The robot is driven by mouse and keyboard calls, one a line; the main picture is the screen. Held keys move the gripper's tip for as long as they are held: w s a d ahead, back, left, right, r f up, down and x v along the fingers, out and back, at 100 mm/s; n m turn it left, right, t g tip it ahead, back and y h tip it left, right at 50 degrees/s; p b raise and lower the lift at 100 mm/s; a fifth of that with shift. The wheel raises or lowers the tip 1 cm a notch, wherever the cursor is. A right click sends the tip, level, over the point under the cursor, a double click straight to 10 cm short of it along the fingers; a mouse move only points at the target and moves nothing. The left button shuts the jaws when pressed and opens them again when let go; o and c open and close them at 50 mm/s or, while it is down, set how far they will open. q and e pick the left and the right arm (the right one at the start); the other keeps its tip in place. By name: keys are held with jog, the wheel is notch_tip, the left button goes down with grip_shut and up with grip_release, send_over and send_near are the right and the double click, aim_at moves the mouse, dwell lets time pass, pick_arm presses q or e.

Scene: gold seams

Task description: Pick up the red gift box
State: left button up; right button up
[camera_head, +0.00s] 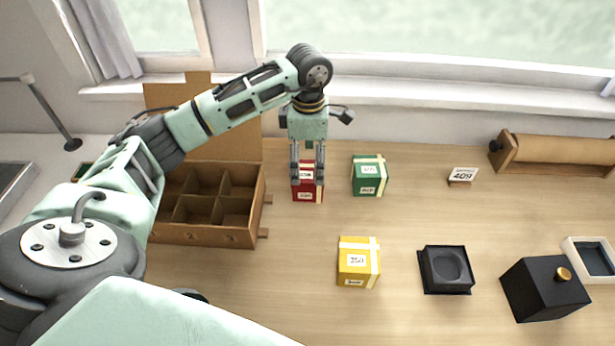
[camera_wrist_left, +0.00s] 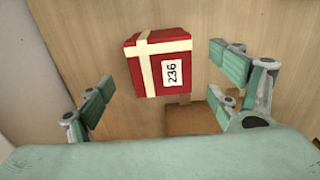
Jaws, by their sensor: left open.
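The red gift box (camera_head: 308,192) stands on the wooden table at the back, right of the divided carton. It has a cream ribbon and a white label, which reads 236 in the left wrist view (camera_wrist_left: 160,66). My left gripper (camera_head: 308,180) points down over the box, and its fingers partly hide it in the head view. In the left wrist view the fingers (camera_wrist_left: 163,95) are spread wide, one on each side, with the box between and beyond them. I see no finger touching it. My right gripper is not in view.
A green gift box (camera_head: 368,176) stands close to the right, a yellow one (camera_head: 357,263) nearer the front. The divided carton (camera_head: 213,236) is at left. A card marked 409 (camera_head: 463,176), black tray (camera_head: 446,287), black box (camera_head: 541,290) and paper roll (camera_head: 560,153) are at right.

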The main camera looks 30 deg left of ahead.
aim_at(308, 170)
pick_arm(q)
notch_tip(308, 170, down, 4)
jog(key=shift+r+p, duration=0.15)
jog(key=shift+p, duration=0.25)
jog(key=c, duration=1.5)
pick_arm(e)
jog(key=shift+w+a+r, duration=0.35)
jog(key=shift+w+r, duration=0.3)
